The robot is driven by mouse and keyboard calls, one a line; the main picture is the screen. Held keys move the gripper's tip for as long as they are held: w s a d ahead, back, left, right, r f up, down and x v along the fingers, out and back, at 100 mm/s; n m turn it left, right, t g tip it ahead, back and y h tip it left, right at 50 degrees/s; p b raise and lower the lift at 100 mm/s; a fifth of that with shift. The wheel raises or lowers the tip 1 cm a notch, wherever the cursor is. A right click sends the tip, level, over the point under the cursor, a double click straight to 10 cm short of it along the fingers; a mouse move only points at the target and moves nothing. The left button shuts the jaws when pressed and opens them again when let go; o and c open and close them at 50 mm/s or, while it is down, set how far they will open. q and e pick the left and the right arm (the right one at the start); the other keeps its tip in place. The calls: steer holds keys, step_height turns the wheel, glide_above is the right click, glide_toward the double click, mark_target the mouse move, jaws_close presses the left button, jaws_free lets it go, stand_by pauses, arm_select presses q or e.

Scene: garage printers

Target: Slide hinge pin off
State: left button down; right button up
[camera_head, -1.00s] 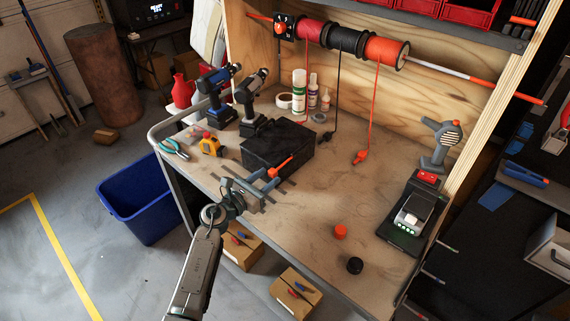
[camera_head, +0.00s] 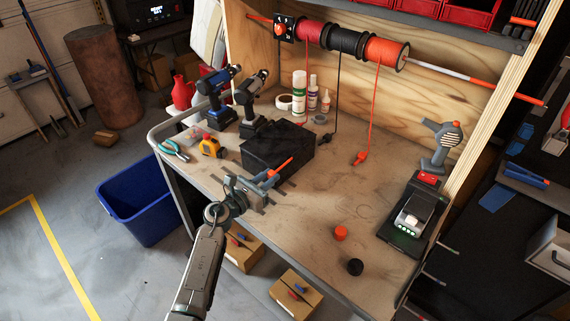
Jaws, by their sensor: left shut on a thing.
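An orange pin-like piece (camera_head: 281,166) shows at the front edge of a black box (camera_head: 278,147) on the workbench. I take it for the hinge pin; its lower end is hidden by my gripper. My left gripper (camera_head: 271,177) comes in from the lower left, in front of the box, and is shut on the orange pin. Whether the pin still sits in a hinge cannot be made out. My right gripper is not in view.
An orange cap (camera_head: 340,232) and a black cap (camera_head: 355,266) lie on the bench (camera_head: 310,215) to the right. A blue bin (camera_head: 140,205) is on the floor. The bench middle is clear.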

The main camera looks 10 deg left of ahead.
arm_select(q)
steer(key=shift+p+v, duration=0.35)
steer(key=shift+v, duration=5.05)
steer(key=shift+f, duration=0.1)
